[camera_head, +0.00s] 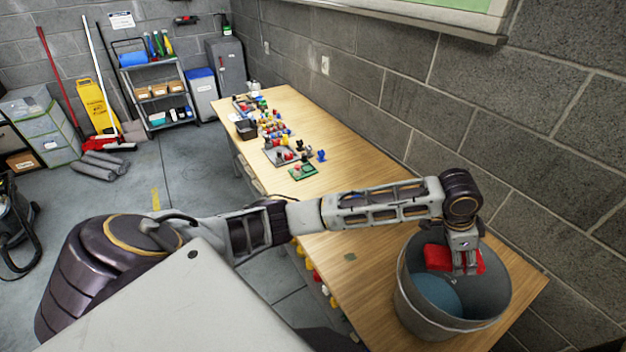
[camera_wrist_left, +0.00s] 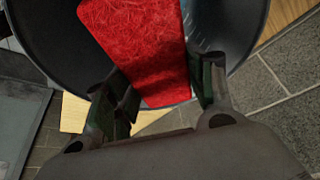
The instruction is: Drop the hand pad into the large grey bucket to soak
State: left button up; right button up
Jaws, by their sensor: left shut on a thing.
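The red hand pad (camera_head: 438,257) is held by my left gripper (camera_head: 467,268) over the mouth of the large grey bucket (camera_head: 418,308). The bucket stands on the near right part of the wooden table and has blue water inside. In the left wrist view the red, fibrous pad (camera_wrist_left: 140,45) sits between the two fingers (camera_wrist_left: 165,95), with the dark bucket wall (camera_wrist_left: 50,40) behind it. The fingers hide part of the pad in the head view. My right gripper is not in view.
The long wooden table (camera_head: 350,185) runs along a grey block wall. Several small coloured parts and a green board (camera_head: 303,171) lie at its far end. A shelf cart (camera_head: 157,92) and a yellow floor sign (camera_head: 95,105) stand far back.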

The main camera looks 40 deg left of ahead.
pick_arm(q)
jog(key=shift+f, duration=0.55)
jog(key=o, duration=1.2)
jog(key=shift+c, duration=0.2)
jog(key=v, duration=1.2)
jog(key=shift+a+f, duration=0.1)
